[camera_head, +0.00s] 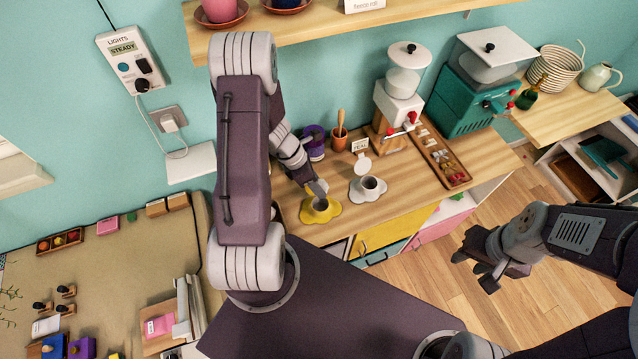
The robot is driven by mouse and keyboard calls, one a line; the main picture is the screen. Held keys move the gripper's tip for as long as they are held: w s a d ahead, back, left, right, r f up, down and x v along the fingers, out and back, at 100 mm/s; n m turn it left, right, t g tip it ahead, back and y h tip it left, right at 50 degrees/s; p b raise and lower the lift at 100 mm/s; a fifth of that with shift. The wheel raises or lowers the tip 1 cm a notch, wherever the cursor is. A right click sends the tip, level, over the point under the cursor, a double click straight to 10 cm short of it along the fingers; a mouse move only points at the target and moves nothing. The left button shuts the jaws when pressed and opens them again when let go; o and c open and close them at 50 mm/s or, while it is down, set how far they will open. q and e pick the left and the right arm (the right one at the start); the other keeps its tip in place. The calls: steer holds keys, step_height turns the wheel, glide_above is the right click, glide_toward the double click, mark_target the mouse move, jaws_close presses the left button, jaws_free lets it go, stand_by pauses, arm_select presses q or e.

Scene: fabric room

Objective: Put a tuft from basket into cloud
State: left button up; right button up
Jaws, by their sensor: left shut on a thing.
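A yellow cloud-shaped dish (307,217) with a dark round cup or opening in it lies on the wooden counter. A white cloud-shaped dish (356,194) with a similar dark round middle lies to its right. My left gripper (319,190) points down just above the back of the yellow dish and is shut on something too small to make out. No tuft can be clearly told. A pale striped round container (558,63), perhaps the basket, stands at the far right. My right gripper (475,271) is open and empty over the floor at the right.
Behind the dishes on the wooden counter (290,228) stand a purple mug (314,141), an orange pot (339,140), a white grinder (400,98) and a teal machine (462,105). A wooden tray (440,160) of small items lies to the right. A shelf (330,22) overhangs the back.

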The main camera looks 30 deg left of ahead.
mark_target(317, 198)
arm_select(q)
step_height(317, 198, down, 8)
steer(key=b, duration=0.7)
steer(key=shift+f, duration=0.15)
steer(key=o, duration=0.8)
steer(key=shift+c, duration=0.2)
steer(key=shift+s, duration=0.1)
steer(key=p+v, duration=0.2)
steer(key=v, duration=0.7)
steer(key=shift+r, duration=0.25)
